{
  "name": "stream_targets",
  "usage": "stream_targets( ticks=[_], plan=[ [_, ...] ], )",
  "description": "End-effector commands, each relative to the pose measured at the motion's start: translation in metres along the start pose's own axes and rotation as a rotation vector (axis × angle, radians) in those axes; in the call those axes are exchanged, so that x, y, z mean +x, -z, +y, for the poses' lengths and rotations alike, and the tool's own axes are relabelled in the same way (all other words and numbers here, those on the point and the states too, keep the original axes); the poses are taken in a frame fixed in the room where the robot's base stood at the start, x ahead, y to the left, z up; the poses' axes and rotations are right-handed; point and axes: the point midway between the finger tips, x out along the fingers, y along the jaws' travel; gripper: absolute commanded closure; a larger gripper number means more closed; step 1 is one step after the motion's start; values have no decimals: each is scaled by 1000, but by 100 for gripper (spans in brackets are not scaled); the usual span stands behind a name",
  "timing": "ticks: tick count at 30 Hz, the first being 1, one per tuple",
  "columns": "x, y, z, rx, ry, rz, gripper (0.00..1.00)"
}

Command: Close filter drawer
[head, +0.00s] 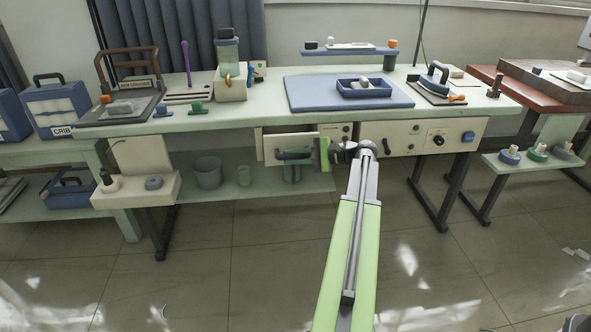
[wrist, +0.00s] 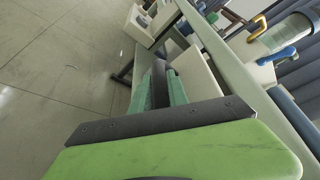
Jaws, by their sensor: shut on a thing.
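A cream drawer front (head: 290,143) with a dark bar handle (head: 288,155) stands out from under the pale green workbench, left of the panel with knobs. I take it to be the filter drawer; no label is readable. My gripper (head: 303,156) reaches it from the right, with its green palm beside the drawer's right end. In the wrist view, the teal fingers of my gripper (wrist: 161,85) are closed around the dark handle (wrist: 160,74). The cream drawer front (wrist: 203,75) is just right of them. The drawer's inside is hidden.
A control panel (head: 435,136) with knobs is right of the drawer. A grey bucket (head: 208,172) stands on the lower shelf to the left. A blue tray (head: 364,90) lies on the bench mat above. Open floor (head: 230,270) lies in front.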

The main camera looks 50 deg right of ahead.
Motion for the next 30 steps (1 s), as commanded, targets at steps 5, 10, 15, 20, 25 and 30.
stream_targets(
  ticks=[5, 10, 15, 20, 25, 30],
  plan=[
    [11, 28, -20, 0, -1, -1, 100],
    [16, 37, -27, -1, 0, 0, 100],
    [15, 35, -25, 0, -1, 0, 76],
    [15, 35, -25, 0, 0, 0, 59],
    [14, 35, -25, 0, 0, 0, 59],
    [9, 35, -26, 0, 0, 1, 59]
  ],
)
